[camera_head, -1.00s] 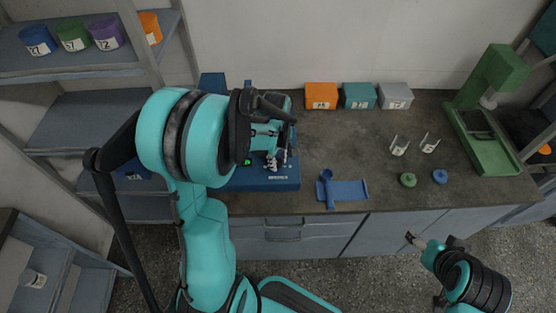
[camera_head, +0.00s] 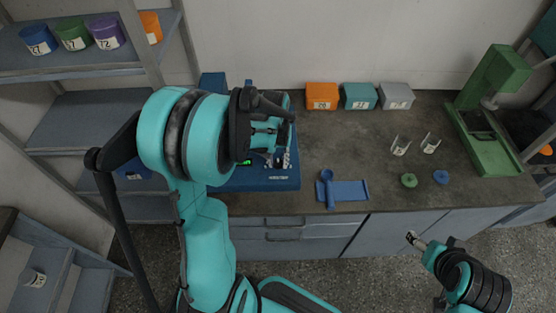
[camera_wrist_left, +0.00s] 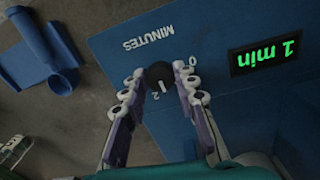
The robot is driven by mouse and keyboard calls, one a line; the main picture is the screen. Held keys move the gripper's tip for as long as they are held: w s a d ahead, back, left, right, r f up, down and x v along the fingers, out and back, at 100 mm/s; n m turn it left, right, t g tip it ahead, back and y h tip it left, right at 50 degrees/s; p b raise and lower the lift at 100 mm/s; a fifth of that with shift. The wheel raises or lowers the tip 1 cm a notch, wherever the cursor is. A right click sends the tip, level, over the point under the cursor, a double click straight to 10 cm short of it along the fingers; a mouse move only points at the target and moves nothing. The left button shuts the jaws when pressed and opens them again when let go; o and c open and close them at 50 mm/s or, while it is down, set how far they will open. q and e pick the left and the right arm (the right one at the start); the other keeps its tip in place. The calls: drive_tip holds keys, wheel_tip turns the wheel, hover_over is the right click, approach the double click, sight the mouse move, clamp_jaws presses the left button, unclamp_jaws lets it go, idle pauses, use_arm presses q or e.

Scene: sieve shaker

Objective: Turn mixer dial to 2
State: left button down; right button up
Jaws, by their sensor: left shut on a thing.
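The blue shaker base (camera_head: 262,182) stands on the left part of the counter, largely hidden by my left arm. In the left wrist view its panel (camera_wrist_left: 118,62) shows upside down, with the word MINUTES. The black dial (camera_wrist_left: 158,73) has small marks beside it, with 0 and 2 legible. The green display (camera_wrist_left: 265,57) reads 1 min. My left gripper (camera_wrist_left: 160,80) is shut on the dial, one finger on each side. In the head view this gripper (camera_head: 278,158) is over the base's front. My right gripper (camera_head: 412,238) is small and away from the counter; its jaw state is unclear.
A blue holder (camera_head: 345,190) lies right of the base, near the counter edge. Three boxes, orange (camera_head: 321,96), teal (camera_head: 359,96) and grey (camera_head: 397,96), stand at the back. A green press (camera_head: 485,120) stands far right.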

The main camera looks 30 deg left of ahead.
sight(277, 162)
use_arm(q)
drive_tip(key=m, duration=0.6)
idle(0.6)
drive_tip(key=c, duration=1.2)
unclamp_jaws()
drive_tip(key=shift+o, duration=0.2)
wheel_tip(277, 162, up, 12)
drive_tip(key=shift+a, duration=0.25)
